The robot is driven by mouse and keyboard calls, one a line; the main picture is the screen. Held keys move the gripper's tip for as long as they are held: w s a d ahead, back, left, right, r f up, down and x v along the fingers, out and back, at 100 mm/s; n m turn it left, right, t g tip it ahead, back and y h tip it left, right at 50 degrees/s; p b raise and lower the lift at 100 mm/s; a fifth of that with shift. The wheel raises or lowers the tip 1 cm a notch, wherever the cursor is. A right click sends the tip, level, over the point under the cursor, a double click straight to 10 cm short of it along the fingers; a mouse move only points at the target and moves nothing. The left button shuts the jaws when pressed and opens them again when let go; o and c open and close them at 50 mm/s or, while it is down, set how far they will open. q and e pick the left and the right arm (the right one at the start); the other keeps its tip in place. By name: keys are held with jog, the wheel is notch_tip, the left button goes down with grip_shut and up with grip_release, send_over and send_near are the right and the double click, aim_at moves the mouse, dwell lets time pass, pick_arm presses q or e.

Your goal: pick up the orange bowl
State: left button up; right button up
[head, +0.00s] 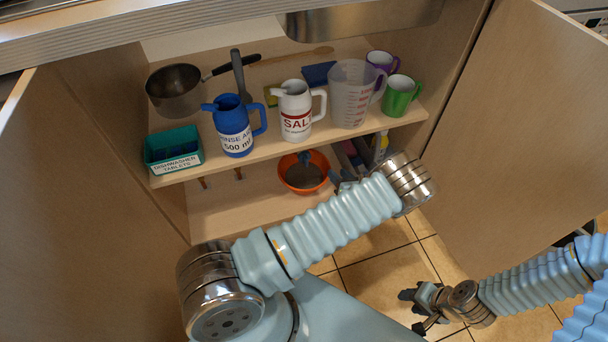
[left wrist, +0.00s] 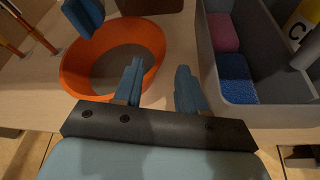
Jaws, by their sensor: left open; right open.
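The orange bowl (head: 289,183) stands on the lower cupboard shelf, below the front of the upper shelf. In the left wrist view the orange bowl (left wrist: 75,76) is seen from above, with a grey-brown inside. My left gripper (head: 343,180) is open just right of the bowl, mostly hidden by my wrist. In the left wrist view, its fingers (left wrist: 159,85) are apart; the left finger overlaps the bowl's near right side and the right finger appears outside the rim. Contact cannot be told. My right gripper (head: 416,310) is open and empty, low over the floor.
A grey caddy (left wrist: 240,98) with pink and blue sponges stands right of the bowl. A blue object (left wrist: 84,16) overlaps the bowl's far edge. The upper shelf above holds a blue jug (head: 234,125), a white jug (head: 296,110) and a green box (head: 173,150). Open doors flank the cupboard.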

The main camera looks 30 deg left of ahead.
aim_at(327, 164)
pick_arm(q)
jog(key=x, duration=0.7)
jog(key=shift+w+a+f, duration=0.1)
jog(key=shift+a+f, duration=0.1)
jog(key=shift+a, duration=0.15)
grip_shut()
